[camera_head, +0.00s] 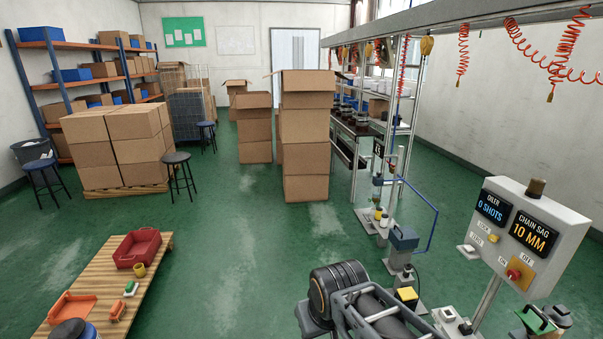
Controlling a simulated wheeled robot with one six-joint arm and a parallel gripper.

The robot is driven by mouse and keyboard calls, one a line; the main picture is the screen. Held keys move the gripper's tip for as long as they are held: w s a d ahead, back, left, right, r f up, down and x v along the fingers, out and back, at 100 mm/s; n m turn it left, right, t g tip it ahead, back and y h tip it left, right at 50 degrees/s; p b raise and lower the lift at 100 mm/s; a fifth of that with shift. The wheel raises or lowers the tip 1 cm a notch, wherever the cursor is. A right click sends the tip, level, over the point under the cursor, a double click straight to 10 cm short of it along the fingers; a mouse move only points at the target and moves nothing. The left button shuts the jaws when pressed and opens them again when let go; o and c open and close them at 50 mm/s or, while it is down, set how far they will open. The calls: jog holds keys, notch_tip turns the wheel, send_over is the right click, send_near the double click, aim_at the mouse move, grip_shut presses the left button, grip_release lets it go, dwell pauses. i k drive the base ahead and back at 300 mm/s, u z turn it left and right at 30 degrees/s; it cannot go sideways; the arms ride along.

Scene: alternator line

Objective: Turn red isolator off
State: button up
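The red isolator (513,274) is a small red knob on a yellow plate (521,268), low on the front of a grey control box (530,236) at the right. An ON label (502,260) sits at the upper left of the plate and an OFF label (527,258) at its upper right. The knob is too small to tell surely which label it points to. Nothing covers it. I cannot make out my gripper in this view. A black rounded body and grey bars at the bottom middle may be part of my arm.
The box stands on a post, with displays reading 0 SHOTS (492,208) and 10 MM (533,233). A yellow button (492,238) is on its left side. Low equipment (403,250) stands left of it.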

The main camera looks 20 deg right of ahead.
aim_at(513, 274)
jog(key=z, duration=0.35)
jog(key=i, duration=1.3)
jog(key=z, duration=1.8)
jog(key=i, duration=1)
jog(key=z, duration=0.85)
